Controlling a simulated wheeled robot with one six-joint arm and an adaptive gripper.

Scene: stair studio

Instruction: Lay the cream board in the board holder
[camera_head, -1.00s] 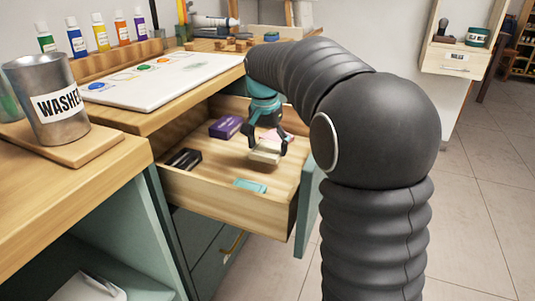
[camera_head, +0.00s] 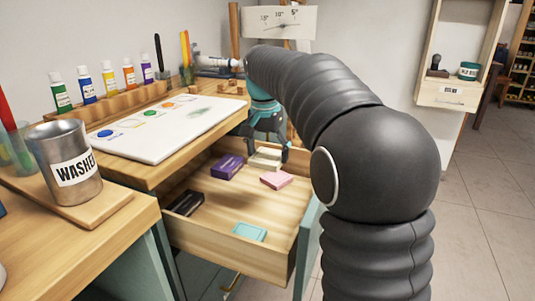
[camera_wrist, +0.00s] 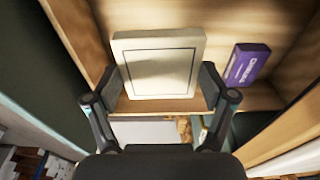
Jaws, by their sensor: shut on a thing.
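The cream board (camera_head: 265,158) is a small cream block; the wrist view shows its face with a thin dark outline (camera_wrist: 158,62). My gripper (camera_head: 268,140) is shut on it, with one finger at each side edge in the wrist view (camera_wrist: 160,88). The board is held at the far end of the open drawer (camera_head: 190,232); I cannot tell whether it clears the drawer floor. I cannot make out a board holder for certain in these views.
The drawer also holds a purple box (camera_head: 227,166), a pink block (camera_head: 276,180), a black box (camera_head: 186,203) and a teal piece (camera_head: 249,232). An angle-marked sign (camera_head: 280,22) is behind.

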